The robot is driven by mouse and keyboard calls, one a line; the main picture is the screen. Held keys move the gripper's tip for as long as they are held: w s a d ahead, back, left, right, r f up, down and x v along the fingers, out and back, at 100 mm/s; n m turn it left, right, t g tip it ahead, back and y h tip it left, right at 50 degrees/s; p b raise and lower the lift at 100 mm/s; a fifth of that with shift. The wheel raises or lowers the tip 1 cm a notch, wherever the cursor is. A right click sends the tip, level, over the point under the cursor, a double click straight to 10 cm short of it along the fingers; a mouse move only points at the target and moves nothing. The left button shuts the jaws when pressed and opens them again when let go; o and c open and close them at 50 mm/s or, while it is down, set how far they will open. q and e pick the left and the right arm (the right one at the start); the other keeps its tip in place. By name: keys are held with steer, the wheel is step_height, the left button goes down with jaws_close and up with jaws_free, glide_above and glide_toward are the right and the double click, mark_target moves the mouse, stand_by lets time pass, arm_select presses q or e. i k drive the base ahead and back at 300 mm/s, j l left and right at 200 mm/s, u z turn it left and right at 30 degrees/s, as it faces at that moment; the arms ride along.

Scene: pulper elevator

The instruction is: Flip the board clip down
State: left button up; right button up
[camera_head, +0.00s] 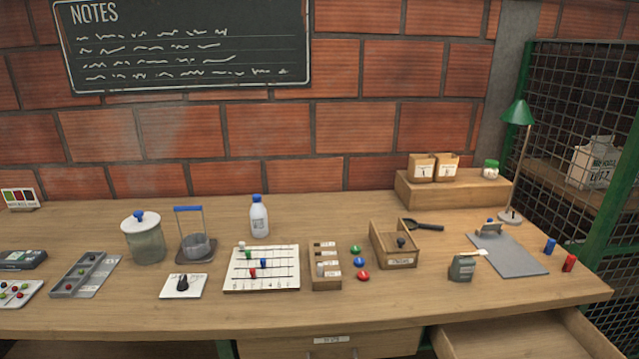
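A grey clipboard (512,256) lies flat on the right part of the wooden table. Its metal clip (490,229) sits at the board's back left end and seems to stand up from the board, though it is too small to be sure of its angle. A small blue thing shows just behind the clip. Neither of my grippers is in view.
A dark tin (462,268) with a light brush or stick stands by the board's left edge. Blue (549,247) and red (569,263) cylinders stand to its right. A green lamp (517,113) stands behind. An open drawer (510,340) juts out below the front edge.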

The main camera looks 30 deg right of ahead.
mark_target(490, 226)
steer(key=z, duration=2)
steer(key=j, duration=0.4)
steer(key=i+j, duration=0.15)
steer(key=j, duration=0.6)
steer(key=z, duration=1.6)
steer(key=j, duration=0.1)
